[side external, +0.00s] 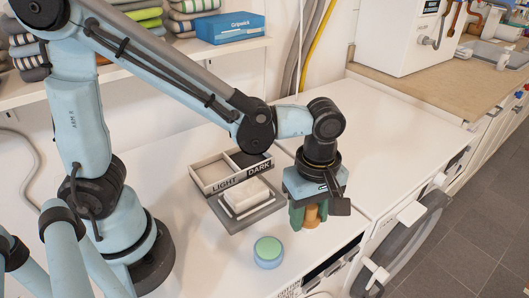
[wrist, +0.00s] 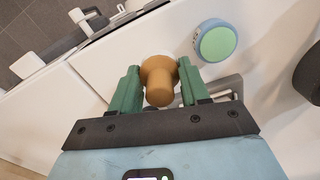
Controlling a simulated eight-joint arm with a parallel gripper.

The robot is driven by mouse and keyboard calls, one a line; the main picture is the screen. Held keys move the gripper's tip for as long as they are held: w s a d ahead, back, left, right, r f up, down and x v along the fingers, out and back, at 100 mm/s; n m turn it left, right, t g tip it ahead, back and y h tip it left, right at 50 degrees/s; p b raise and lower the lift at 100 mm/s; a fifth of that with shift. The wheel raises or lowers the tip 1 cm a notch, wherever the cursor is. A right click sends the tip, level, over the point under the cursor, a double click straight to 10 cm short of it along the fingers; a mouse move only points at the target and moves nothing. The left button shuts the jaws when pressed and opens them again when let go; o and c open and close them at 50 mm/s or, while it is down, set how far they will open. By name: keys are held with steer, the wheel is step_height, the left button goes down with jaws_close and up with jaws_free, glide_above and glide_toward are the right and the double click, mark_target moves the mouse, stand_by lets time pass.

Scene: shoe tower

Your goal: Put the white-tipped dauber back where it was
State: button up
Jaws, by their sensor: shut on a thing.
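My gripper (side external: 310,215) points down over the white top, to the right of the LIGHT/DARK box. Its green fingers are shut on a brown wooden dauber (wrist: 158,80), which also shows between them in the side view (side external: 312,217). The two-compartment box (side external: 226,181) is labelled LIGHT and DARK: the LIGHT compartment looks pale and empty, the DARK one dark inside.
A grey tray (side external: 258,216) with a white block (side external: 246,194) lies in front of the box. A round blue tin with a green top (side external: 268,251) stands near the front, left of my gripper; it also shows in the wrist view (wrist: 216,42). The top behind my gripper is clear.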

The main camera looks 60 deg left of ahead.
mark_target(311, 207)
steer(key=w+a+f, duration=0.2)
steer(key=shift+w+f, duration=0.1)
steer(key=shift+w, duration=0.25)
steer(key=shift+f, duration=1.9)
steer(key=shift+f, duration=0.1)
steer(key=o, duration=1)
